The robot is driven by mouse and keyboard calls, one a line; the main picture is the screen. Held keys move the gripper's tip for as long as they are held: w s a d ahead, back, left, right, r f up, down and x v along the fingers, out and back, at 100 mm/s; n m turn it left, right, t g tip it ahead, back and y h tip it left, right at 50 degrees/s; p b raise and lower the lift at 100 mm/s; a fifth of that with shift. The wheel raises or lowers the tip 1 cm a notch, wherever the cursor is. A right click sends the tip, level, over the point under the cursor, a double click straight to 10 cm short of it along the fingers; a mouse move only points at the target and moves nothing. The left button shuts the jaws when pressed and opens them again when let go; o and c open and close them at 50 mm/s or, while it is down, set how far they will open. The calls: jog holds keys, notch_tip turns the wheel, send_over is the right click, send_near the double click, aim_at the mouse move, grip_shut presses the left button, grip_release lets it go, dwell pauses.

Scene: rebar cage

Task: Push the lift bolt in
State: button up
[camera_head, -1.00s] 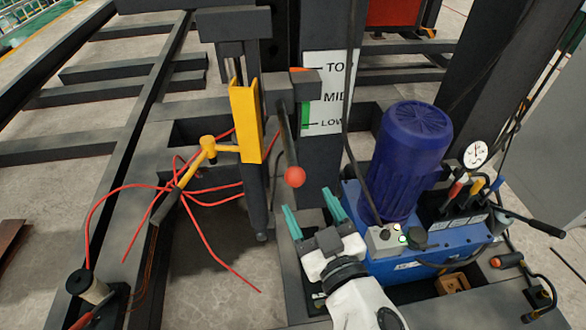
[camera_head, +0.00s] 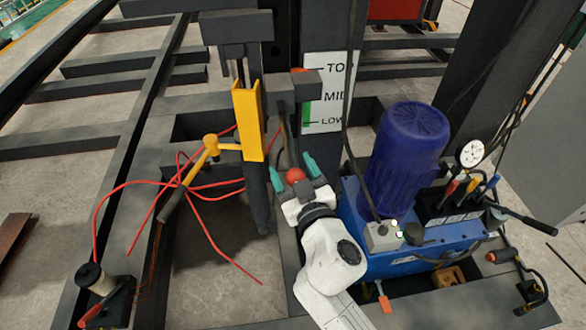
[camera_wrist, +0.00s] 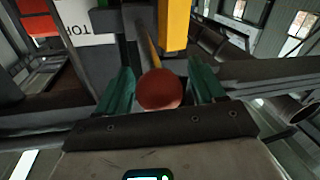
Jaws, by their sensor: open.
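A dark lever with a red ball knob (camera_head: 296,175) slopes down from the grey post beside the yellow bracket (camera_head: 247,120). My gripper (camera_head: 291,167) is open, its teal fingers on either side of the red knob. In the wrist view the knob (camera_wrist: 160,90) sits between the open fingers (camera_wrist: 161,82), close to the palm; I cannot tell whether anything touches. A yellow handle with a black grip (camera_head: 190,180) sticks out left of the bracket. No part is labelled as the lift bolt.
A blue motor (camera_head: 406,160) on a blue pump unit (camera_head: 440,252), with a gauge (camera_head: 471,153) and levers, stands close right of my arm. Red hoses (camera_head: 205,225) lie on the floor to the left. A TOP/MID/LOW scale (camera_head: 330,95) is on the post behind.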

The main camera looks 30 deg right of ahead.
aim_at(289, 152)
grip_shut()
jog(key=shift+w+d, duration=0.25)
jog(key=shift+w, duration=0.5)
jog(key=shift+w+d, duration=0.25)
jog(key=shift+w, duration=0.55)
jog(key=shift+w+d, duration=0.25)
jog(key=shift+w, duration=0.5)
grip_release()
jog(key=s+a+b, duration=0.1)
jog(key=s+b, duration=0.2)
jog(key=s, duration=0.7)
jog(key=shift+s, duration=0.35)
